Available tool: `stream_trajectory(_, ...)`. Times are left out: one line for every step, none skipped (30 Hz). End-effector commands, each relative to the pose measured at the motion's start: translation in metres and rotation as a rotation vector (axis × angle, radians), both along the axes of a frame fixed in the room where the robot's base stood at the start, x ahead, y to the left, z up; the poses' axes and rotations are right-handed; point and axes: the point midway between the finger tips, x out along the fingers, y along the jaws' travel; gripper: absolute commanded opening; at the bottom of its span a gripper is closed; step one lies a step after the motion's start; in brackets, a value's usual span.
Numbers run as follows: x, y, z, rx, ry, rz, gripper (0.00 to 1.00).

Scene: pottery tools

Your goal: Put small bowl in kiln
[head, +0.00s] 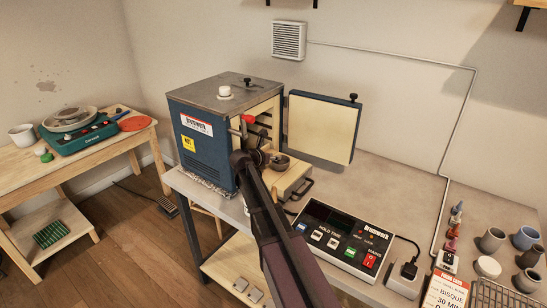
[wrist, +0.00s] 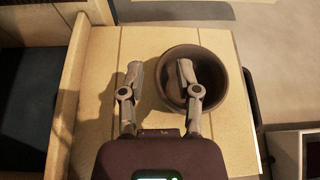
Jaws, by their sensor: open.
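The small dark brown bowl (head: 280,162) sits upright on a pale pulled-out shelf (head: 291,183) at the kiln's open front. The blue kiln (head: 205,152) has its door (head: 322,128) swung open to the right. In the wrist view the bowl (wrist: 206,62) is on the right part of the planked shelf (wrist: 101,100). My gripper (wrist: 158,70) is open, with its right finger over the bowl's interior and its left finger outside the bowl's left rim. Whether either finger touches the bowl cannot be told. In the head view my arm partly hides the gripper and the kiln opening.
A control box (head: 345,238) with buttons stands right of my arm. Several small pots (head: 492,240), bottles and a bisque card (head: 445,291) are at the table's right. A wooden table (head: 75,165) with a pottery wheel (head: 72,123) stands at left. Bare table lies behind the control box.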

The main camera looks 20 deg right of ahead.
Motion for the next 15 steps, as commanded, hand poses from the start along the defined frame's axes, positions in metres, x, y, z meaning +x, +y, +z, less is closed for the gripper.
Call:
stream_trajectory(-0.002,0.002,0.002,0.000,0.000,0.000,0.43)
stream_trajectory(-0.003,0.004,0.003,0.000,0.001,0.000,0.43)
stream_trajectory(-0.004,0.006,0.004,0.000,0.001,0.000,0.43)
stream_trajectory(-0.005,0.008,0.006,0.000,0.001,0.000,0.43)
stream_trajectory(-0.007,0.010,0.007,0.000,0.001,0.000,0.43)
stream_trajectory(-0.009,0.013,0.009,0.000,0.001,0.000,0.43)
stream_trajectory(-0.011,0.016,0.011,0.000,0.001,0.000,0.43)
stream_trajectory(-0.013,0.018,0.012,-0.001,0.000,0.001,0.43)
stream_trajectory(-0.015,0.023,0.015,-0.001,0.000,0.001,0.43)
stream_trajectory(-0.017,0.026,0.016,-0.001,0.000,0.001,0.43)
stream_trajectory(-0.019,0.029,0.018,-0.001,0.000,0.001,0.43)
stream_trajectory(-0.021,0.033,0.020,0.000,0.000,0.001,0.43)
stream_trajectory(-0.023,0.036,0.021,0.000,0.000,0.000,0.43)
stream_trajectory(-0.025,0.039,0.023,0.000,0.000,0.000,0.43)
stream_trajectory(-0.027,0.042,0.025,0.000,0.000,0.000,0.43)
